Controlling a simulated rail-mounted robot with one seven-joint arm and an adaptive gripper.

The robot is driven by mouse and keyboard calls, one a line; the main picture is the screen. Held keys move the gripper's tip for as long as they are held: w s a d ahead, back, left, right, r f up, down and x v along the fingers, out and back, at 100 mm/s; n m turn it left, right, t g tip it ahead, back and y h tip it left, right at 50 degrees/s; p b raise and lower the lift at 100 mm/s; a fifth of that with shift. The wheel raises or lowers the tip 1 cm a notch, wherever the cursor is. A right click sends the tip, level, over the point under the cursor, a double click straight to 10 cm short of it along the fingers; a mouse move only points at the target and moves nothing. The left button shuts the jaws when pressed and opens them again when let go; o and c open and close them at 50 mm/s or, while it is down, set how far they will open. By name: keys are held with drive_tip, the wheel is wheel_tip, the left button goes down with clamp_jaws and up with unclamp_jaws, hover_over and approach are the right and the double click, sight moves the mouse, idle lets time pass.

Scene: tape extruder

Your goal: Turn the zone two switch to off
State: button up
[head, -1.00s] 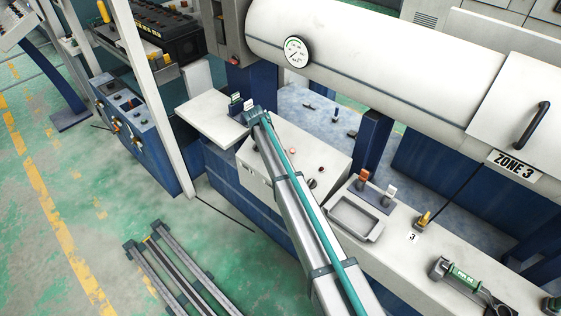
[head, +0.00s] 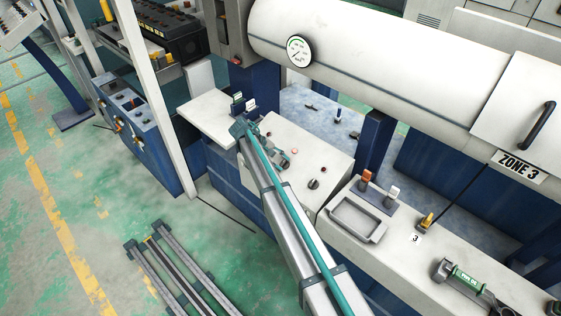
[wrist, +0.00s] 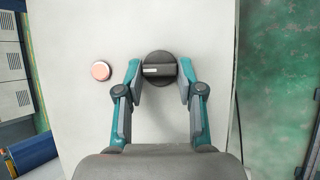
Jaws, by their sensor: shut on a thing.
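A round black rotary switch (wrist: 159,66) is on a pale panel in the wrist view. Its raised grip bar lies crosswise in the picture, with a white mark on its left part. My gripper (wrist: 159,74) has one teal-and-grey finger on each side of the switch and is shut on it. In the head view my gripper (head: 284,158) is low over the white panel top (head: 300,200), partly hidden by my arm. The switch it holds is hidden there. I see no zone two label.
A pink button (wrist: 101,70) is left of the switch. Another black knob (head: 313,184) and a red button (head: 323,169) sit right of my gripper. A grey tray (head: 358,218), a ZONE 3 sign (head: 519,167) and a large white cylinder (head: 390,60) are farther right.

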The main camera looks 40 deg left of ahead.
idle(0.4)
drive_tip(key=o, duration=1.2)
drive_tip(key=shift+c, duration=0.2)
drive_tip(key=v, duration=1.2)
